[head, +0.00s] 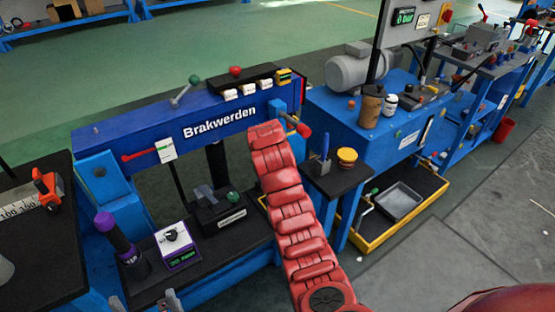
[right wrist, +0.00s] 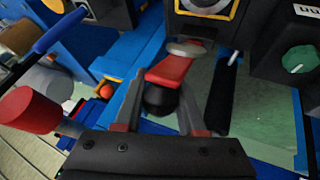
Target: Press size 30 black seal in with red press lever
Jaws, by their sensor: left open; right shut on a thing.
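The blue press stand marked "Brakwerden" (head: 110,145) spans the left middle of the head view. My red right arm reaches up to its beam, and its gripper is hidden there. In the right wrist view my right gripper (right wrist: 160,115) is shut on a red lever (right wrist: 170,70) with a black round end. My left gripper (head: 145,303) is open and empty at the bottom edge, only its tips showing. A small dark part (head: 171,235) lies on a white-topped purple box (head: 182,262) with a green display. I cannot tell whether this part is the size 30 black seal.
A black block with a green knob (head: 222,208) stands under the beam. A purple-topped black post (head: 108,230) stands left of the box. A red-handled lever (head: 298,126) projects from the beam's right end. A small black side table (head: 345,180) and blue motor bench (head: 345,115) stand right.

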